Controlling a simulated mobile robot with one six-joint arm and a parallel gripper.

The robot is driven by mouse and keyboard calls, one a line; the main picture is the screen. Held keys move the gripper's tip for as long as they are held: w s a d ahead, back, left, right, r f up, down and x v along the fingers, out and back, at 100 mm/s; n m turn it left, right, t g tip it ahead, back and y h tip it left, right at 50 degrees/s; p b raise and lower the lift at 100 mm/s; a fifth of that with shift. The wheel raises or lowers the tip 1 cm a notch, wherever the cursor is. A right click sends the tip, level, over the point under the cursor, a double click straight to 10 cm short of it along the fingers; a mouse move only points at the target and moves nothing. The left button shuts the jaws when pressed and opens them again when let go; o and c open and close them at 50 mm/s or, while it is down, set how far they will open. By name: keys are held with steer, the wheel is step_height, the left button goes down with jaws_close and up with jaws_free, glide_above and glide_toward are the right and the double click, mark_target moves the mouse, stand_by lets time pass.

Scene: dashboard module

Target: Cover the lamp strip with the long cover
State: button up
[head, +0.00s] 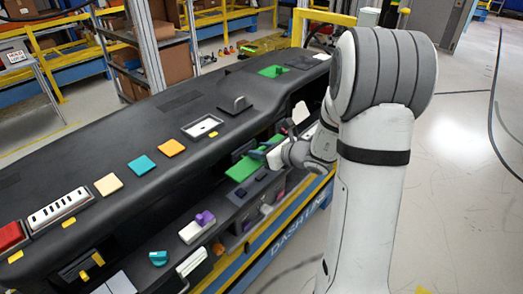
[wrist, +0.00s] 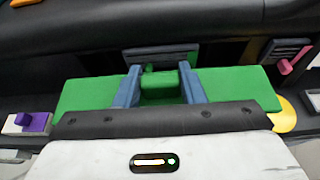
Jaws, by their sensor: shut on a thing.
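A long green cover (wrist: 235,88) with a raised green grip block spans much of the wrist view. My gripper (wrist: 161,84) is shut on that block, one blue-grey finger on each side. In the head view the green cover (head: 241,169) is at the dashboard's open front, with my gripper (head: 263,152) at its right end. I cannot tell whether it touches the module below. A white strip with several dark marks (head: 60,207), possibly the lamp strip, lies on the dashboard top at the left, uncovered and far from my gripper.
The black dashboard (head: 150,125) carries a red block (head: 11,236) and cream, teal and orange tiles (head: 171,147) on top. A white block with a purple knob (wrist: 27,122) is left of the cover. A pink lever (wrist: 290,62) is at the right. Open floor lies right.

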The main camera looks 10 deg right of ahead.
mark_target(262, 176)
steer(key=shift+f+b, duration=2.95)
steer(key=shift+f, duration=0.2)
steer(key=shift+f+b, duration=0.75)
steer(key=shift+b, duration=0.1)
steer(key=o, duration=1.1)
steer(key=shift+c, duration=0.2)
steer(key=v, duration=0.8)
steer(key=s+a+r+n+g, duration=0.2)
steer(key=s+a+n+g, duration=0.5)
steer(key=s+a+n, duration=0.45)
steer(key=s+d+n+h, duration=0.3)
steer(key=s+n+h, duration=0.1)
steer(key=n, duration=0.4)
steer(key=s+d+r+n+h, duration=0.1)
steer(key=s+d+n+h, duration=0.2)
steer(key=s+n, duration=0.4)
steer(key=shift+r+n+g+h+b, duration=0.25)
steer(key=shift+n+g+h+b, duration=0.15)
steer(key=shift+n, duration=0.85)
